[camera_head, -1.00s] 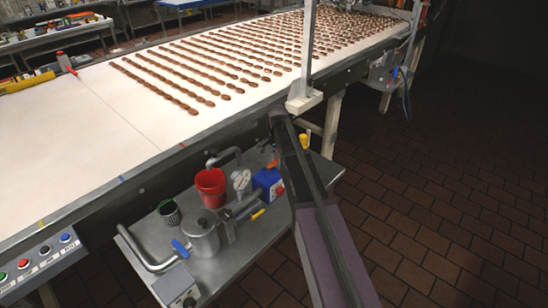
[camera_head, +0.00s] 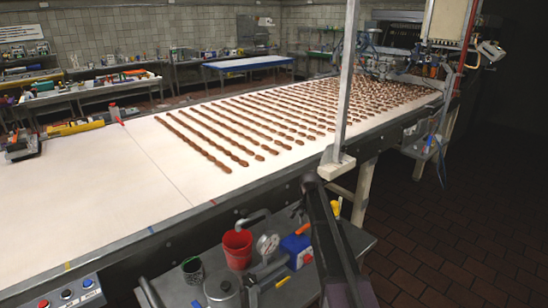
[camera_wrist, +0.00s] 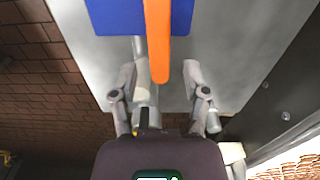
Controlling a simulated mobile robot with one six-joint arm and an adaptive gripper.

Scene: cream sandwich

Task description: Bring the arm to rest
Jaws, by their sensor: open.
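My gripper (camera_wrist: 160,72) is open in the wrist view, its two grey fingers spread apart. The end of an orange bar (camera_wrist: 157,45) shows between the fingertips in the picture, in front of a blue block (camera_wrist: 116,16). I cannot tell how far the bar is from the fingers, and they do not close on it.
A white conveyor (camera_head: 90,190) with rows of brown sweets (camera_head: 225,130) crosses the view. The low metal shelf (camera_head: 180,290) holds a red cup (camera_head: 237,250), a lidded pot (camera_head: 221,288), a gauge (camera_head: 267,245) and a blue device (camera_head: 296,246). A post (camera_head: 346,90) rises beside the belt. Brick floor (camera_head: 450,240) lies open at right.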

